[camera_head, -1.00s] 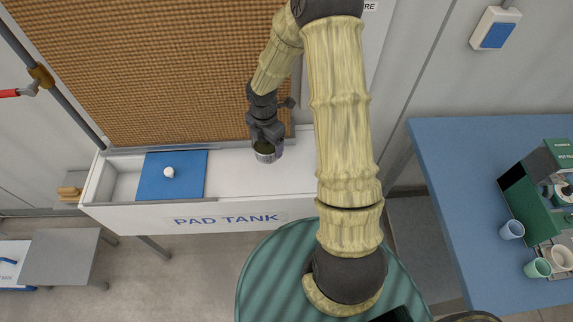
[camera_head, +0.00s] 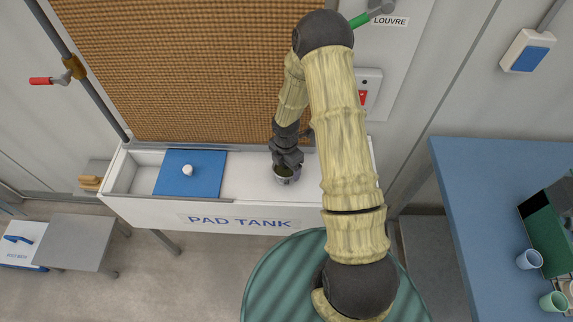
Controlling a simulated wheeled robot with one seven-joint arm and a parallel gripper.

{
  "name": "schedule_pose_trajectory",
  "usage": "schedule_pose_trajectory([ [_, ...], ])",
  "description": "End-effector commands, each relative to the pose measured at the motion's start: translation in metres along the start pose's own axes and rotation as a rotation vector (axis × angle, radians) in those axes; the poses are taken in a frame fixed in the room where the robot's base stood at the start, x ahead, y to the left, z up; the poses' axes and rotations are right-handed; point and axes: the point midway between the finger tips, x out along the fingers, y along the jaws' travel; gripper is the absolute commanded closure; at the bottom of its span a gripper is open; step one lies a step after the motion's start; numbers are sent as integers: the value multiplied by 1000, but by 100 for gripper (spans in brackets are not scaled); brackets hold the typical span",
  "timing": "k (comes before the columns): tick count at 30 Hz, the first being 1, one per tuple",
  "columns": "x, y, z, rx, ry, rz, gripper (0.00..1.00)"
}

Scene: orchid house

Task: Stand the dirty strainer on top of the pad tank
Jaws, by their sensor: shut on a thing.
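The pad tank (camera_head: 312,205) is a long white trough with its name on the front, below the brown pad wall. The strainer (camera_head: 287,180) is a small grey cup with a dark, greenish inside. My gripper (camera_head: 287,166) is shut on the strainer and points down over the white top of the tank, right of the blue lid. The strainer looks upright at or just above that top; I cannot tell whether it touches. The jaws partly hide it.
A blue lid (camera_head: 207,176) with a white knob lies on the tank's left part. A pipe with a red-handled valve (camera_head: 74,68) rises at the left. A blue table (camera_head: 470,205) with cups and a green crate (camera_head: 545,232) stands at the right. White tank top left of the strainer is clear.

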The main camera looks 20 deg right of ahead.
Motion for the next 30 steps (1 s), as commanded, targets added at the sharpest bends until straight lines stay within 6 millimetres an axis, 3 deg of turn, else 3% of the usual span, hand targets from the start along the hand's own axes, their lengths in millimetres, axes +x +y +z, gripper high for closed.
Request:
schedule_pose_trajectory([
  [11, 5, 1, -1, -1, 0, 1, 46],
  [12, 5, 1, -1, -1, 0, 1, 16],
  [15, 4, 1, -1, -1, 0, 1, 0],
  [25, -1, 1, 0, 0, -1, 2, 0],
  [30, -21, 2, 0, 1, -2, 5, 0],
])
